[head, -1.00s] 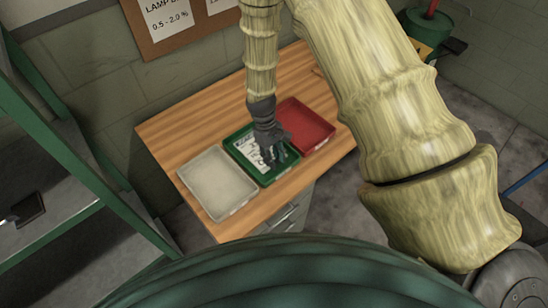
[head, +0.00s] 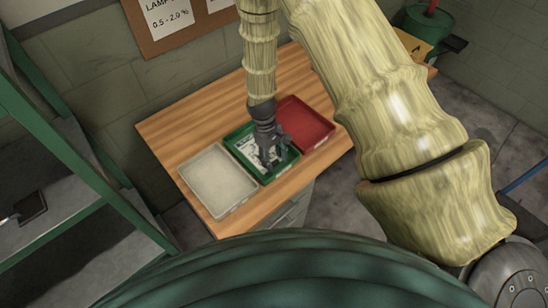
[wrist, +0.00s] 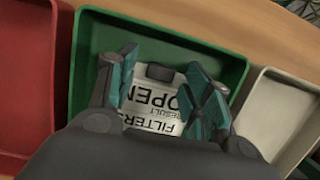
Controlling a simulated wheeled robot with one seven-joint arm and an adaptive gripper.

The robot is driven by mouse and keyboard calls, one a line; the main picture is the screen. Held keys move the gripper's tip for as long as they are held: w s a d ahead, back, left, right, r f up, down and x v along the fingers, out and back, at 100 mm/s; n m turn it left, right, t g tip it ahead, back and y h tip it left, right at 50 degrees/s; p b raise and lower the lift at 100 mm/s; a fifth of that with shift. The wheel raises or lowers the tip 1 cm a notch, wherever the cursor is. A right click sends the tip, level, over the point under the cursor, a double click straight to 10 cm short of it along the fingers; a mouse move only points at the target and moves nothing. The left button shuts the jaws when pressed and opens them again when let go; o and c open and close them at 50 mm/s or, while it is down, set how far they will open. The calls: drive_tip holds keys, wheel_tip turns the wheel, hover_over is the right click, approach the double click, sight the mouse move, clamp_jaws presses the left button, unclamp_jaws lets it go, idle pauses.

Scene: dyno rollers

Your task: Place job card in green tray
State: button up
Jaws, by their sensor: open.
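The white job card (wrist: 155,98) with printed text lies in the green tray (wrist: 165,30), partly hidden by my gripper. The words "OPEN", "FILTERS" and "RESULT" show on it in the wrist view. In the head view the card (head: 247,145) shows inside the green tray (head: 284,168), in the middle of three trays. My gripper (wrist: 165,82) is open, with its fingers apart over the card and the tray. It also shows in the head view (head: 270,160). I cannot tell whether the fingertips touch the card.
A red tray (head: 312,127) stands to the right of the green one and a pale grey tray (head: 217,182) to its left, on a wooden worktop (head: 190,118). A green metal shelf (head: 75,185) stands at the left.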

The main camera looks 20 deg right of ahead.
drive_tip(key=b+v, duration=0.3)
drive_tip(key=v, duration=0.9)
drive_tip(key=shift+b, duration=0.35)
drive_tip(key=shift+r, duration=0.15)
idle(0.3)
